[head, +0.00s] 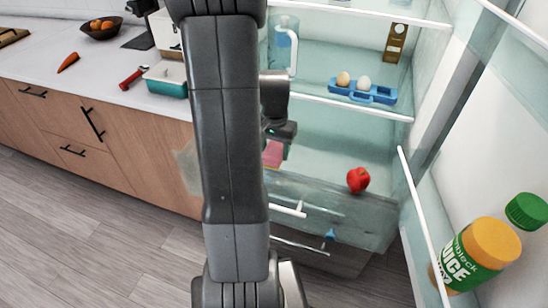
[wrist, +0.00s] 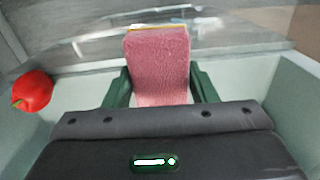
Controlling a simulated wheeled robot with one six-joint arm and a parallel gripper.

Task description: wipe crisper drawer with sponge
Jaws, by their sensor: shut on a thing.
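My gripper (head: 278,138) is inside the open fridge, low down, partly hidden behind my arm. It is shut on a pink sponge (head: 273,153). In the wrist view the sponge (wrist: 158,62) stands out between the two dark green fingers of my gripper (wrist: 158,82), with a yellowish strip along its far edge. The crisper drawer (head: 335,207) is at the bottom of the fridge, translucent with a white handle; my arm hides its left part. The sponge is above and near the drawer; I cannot tell whether it touches.
A red fruit or pepper (head: 357,180) sits right of the sponge; it shows at the left of the wrist view (wrist: 32,91). A blue egg holder (head: 362,94) stands on a shelf above. The open fridge door holds a juice bottle (head: 480,253) at the right. A counter (head: 95,75) runs left.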

